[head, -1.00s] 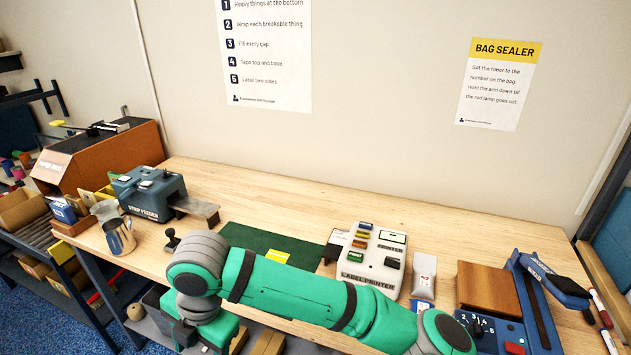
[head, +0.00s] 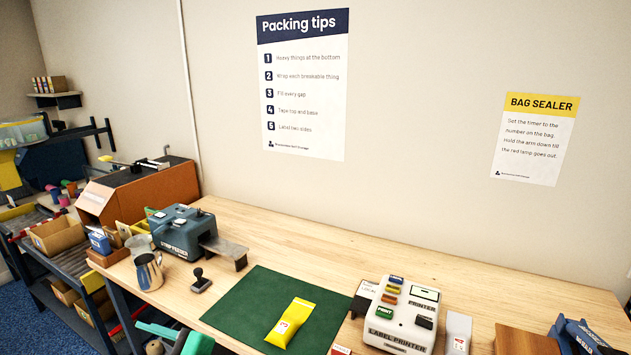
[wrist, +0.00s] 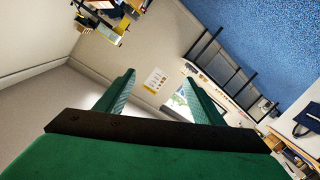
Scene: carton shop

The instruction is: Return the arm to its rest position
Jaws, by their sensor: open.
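My gripper (wrist: 157,98) shows in the wrist view with its two green fingers spread apart and nothing between them. Past the fingers the wrist view shows a tilted view of the room, with walls, a poster and blue floor, and no work surface close by. In the head view a small part of my green arm (head: 178,338) shows at the bottom left, below the front edge of the workbench (head: 290,236). My gripper itself is not seen in the head view.
A yellow bag (head: 290,322) lies on a green mat (head: 235,310). The label printer (head: 400,318) stands right of it. The strip feeder (head: 182,232), a metal jug (head: 149,272) and a stamp (head: 200,281) stand left. The bag sealer (head: 575,338) is at the right edge.

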